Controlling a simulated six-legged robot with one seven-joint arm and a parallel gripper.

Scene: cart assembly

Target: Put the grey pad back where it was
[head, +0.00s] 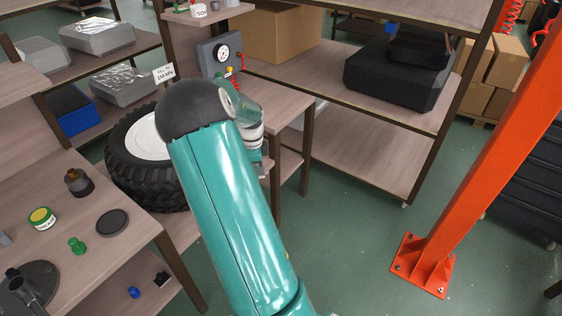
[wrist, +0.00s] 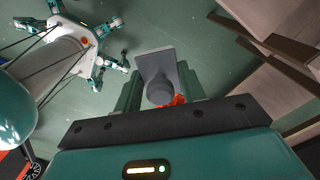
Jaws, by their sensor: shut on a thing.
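The grey pad (wrist: 155,64) shows in the wrist view as a flat grey plate with a round grey boss on it. My gripper (wrist: 160,92) is shut on it, with a green finger on each side. A small orange-red piece shows beside the boss, partly hidden; I cannot tell what it is. Green floor shows beyond the pad. In the head view my teal arm hides the jaws and the pad. The arm's far end is by the wooden stand with the pressure gauge (head: 222,53).
A tyre (head: 133,183) stands left of my arm. The left table (head: 106,262) holds a dark disc (head: 112,222), a yellow-green tin (head: 42,219) and a brown bottle (head: 78,182). A black case (head: 392,85) sits on the back shelf. An orange post (head: 490,145) stands right; floor between is clear.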

